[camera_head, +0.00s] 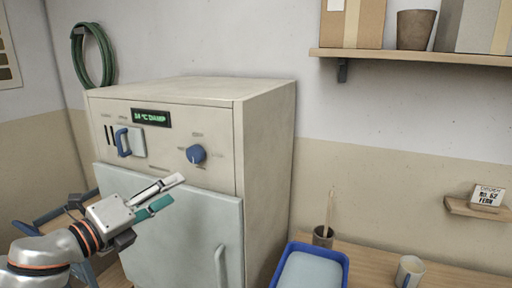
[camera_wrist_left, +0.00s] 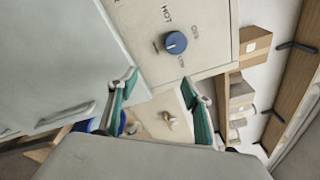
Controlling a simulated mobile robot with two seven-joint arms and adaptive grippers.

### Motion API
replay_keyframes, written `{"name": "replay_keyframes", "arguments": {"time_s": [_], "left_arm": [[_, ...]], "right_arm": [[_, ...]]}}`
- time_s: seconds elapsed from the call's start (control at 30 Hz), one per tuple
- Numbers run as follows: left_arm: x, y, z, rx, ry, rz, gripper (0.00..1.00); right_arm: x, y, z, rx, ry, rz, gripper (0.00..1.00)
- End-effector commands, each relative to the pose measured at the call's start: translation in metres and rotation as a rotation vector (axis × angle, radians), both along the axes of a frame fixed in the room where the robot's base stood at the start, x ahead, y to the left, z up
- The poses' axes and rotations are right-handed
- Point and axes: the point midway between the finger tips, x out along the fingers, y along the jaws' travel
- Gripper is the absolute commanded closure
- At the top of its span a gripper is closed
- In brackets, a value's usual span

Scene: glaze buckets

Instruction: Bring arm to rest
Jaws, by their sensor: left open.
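My left gripper (camera_head: 168,194) reaches in from the left in the head view, in front of the cream cabinet (camera_head: 266,150). Its fingers are apart with nothing between them. In the left wrist view, the green-padded fingers (camera_wrist_left: 160,105) stand apart, and the cabinet's blue knob (camera_wrist_left: 175,42) lies beyond them. The knob also shows on the panel in the head view (camera_head: 196,154). The cabinet's grey door (camera_head: 180,225) looks shut, and the gripper overlaps its upper left part in the picture. I cannot tell whether they touch. My right gripper is not in view.
A blue handle (camera_head: 124,142) and a lit display (camera_head: 151,117) are on the panel. A blue tray (camera_head: 346,270), a brush pot (camera_head: 323,237) and a cup (camera_head: 409,271) stand on the wooden counter (camera_head: 375,260). A loaded shelf (camera_head: 420,58) is above.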

Motion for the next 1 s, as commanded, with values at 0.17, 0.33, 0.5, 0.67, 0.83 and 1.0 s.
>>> {"name": "replay_keyframes", "arguments": {"time_s": [0.17,0.33,0.5,0.67,0.83,1.0], "left_arm": [[0.005,-0.029,-0.077,-0.303,0.214,-0.011,0.51],[0.000,-0.042,-0.153,-0.601,0.415,0.039,0.51],[-0.020,-0.042,-0.239,-0.899,0.612,0.153,0.51],[-0.059,-0.034,-0.329,-1.176,0.781,0.318,0.51],[-0.125,-0.019,-0.423,-1.440,0.919,0.545,0.51],[-0.190,-0.008,-0.486,-1.613,0.988,0.738,0.51]], "right_arm": [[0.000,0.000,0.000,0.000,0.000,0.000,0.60],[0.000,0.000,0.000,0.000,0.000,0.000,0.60],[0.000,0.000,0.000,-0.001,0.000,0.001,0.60],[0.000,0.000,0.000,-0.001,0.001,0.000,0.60],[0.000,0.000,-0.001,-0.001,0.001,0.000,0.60],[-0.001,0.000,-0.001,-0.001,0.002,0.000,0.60]]}}
